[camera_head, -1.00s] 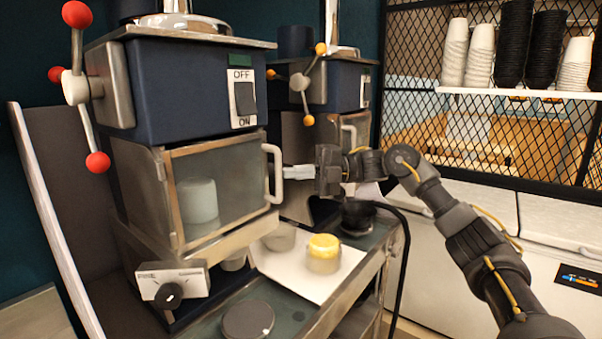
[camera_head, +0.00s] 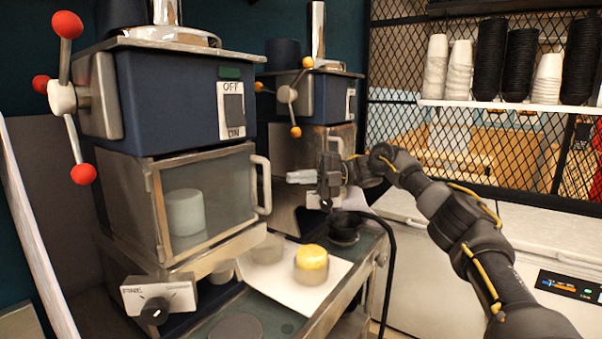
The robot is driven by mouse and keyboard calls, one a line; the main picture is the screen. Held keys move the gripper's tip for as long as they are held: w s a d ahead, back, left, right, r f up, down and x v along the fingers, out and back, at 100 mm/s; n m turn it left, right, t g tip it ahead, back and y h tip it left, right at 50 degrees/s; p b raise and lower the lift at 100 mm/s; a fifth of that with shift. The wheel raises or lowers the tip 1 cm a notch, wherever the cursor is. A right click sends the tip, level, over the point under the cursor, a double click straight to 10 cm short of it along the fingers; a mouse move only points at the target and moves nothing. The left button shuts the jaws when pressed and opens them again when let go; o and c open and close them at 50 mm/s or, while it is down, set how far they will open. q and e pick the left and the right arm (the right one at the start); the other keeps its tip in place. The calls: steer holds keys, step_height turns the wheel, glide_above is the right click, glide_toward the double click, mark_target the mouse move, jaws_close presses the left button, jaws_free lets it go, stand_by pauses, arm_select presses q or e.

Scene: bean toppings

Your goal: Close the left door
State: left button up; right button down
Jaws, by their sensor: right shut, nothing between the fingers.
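The left machine's door (camera_head: 222,195) is a clear panel in a metal frame, with a white cup (camera_head: 184,212) visible behind it. It looks flush with the machine front; I cannot tell if a thin gap is left. Its pale loop handle (camera_head: 265,186) is at the door's right side. My right gripper (camera_head: 291,177) is shut and empty. Its fingertips point left toward the handle, with a small gap between them in the picture. My left gripper is out of view.
A second machine (camera_head: 309,105) stands behind to the right. A jar with a yellow top (camera_head: 311,264) stands on a white sheet (camera_head: 285,292) below the gripper. A dark knob (camera_head: 155,311) sits under the door. A mesh rack (camera_head: 470,130) with stacked cups is at the right.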

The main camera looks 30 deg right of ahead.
steer(key=shift+w+d+r+p, duration=0.1)
steer(key=shift+w+d+p, duration=0.2)
steer(key=shift+w+d, duration=0.8)
steer(key=shift+s+d, duration=0.1)
steer(key=shift+d, duration=0.05)
